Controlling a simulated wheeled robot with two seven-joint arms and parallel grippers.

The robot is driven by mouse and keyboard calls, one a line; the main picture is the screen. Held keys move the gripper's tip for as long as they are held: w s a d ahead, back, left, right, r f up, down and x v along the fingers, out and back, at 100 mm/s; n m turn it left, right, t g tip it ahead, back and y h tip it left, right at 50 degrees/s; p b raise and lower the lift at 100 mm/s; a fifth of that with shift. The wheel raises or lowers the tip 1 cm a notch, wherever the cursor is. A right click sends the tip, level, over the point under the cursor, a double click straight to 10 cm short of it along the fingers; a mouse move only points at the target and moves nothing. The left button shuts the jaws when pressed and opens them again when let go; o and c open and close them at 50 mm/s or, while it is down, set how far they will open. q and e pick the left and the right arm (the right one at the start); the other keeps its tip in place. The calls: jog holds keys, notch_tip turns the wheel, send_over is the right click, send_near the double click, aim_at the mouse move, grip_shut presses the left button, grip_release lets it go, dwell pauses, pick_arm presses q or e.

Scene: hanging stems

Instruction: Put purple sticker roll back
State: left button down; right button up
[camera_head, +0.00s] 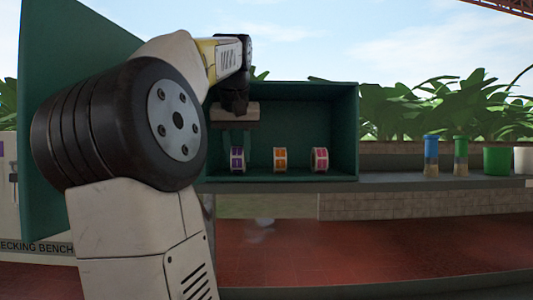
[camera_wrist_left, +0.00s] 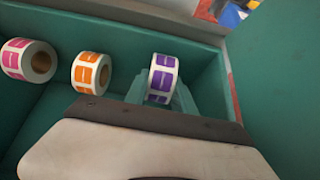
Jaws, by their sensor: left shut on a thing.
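The purple sticker roll (camera_head: 237,159) is at the left of the green open-fronted box (camera_head: 357,130), with its purple labels facing out. It also shows in the left wrist view (camera_wrist_left: 163,74). My left gripper (camera_wrist_left: 160,92) is shut on the roll, its teal fingers at the roll's sides. In the head view the gripper (camera_head: 236,143) reaches down inside the box from above. The roll's lower edge is about level with the other rolls; I cannot tell whether it touches the floor. My right gripper is in neither view.
An orange roll (camera_head: 280,159) and a pink roll (camera_head: 320,160) stand in a row right of the purple one. The box's side and back walls are close to the gripper. Blue (camera_head: 431,156) and green (camera_head: 460,157) brushes and a green pot (camera_head: 496,160) stand farther right.

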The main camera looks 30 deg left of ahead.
aim_at(239, 152)
pick_arm(q)
jog(key=w+a, duration=0.2)
jog(key=w, duration=0.1)
jog(key=shift+w, duration=0.15)
jog(key=shift+d+f, duration=0.1)
jog(key=c, duration=1.1)
grip_release()
jog(key=shift+f, duration=0.15)
jog(key=shift+o, duration=0.2)
jog(key=v, duration=0.5)
jog(key=s+d, duration=0.6)
jog(key=s, duration=0.4)
jog(key=shift+s, duration=0.4)
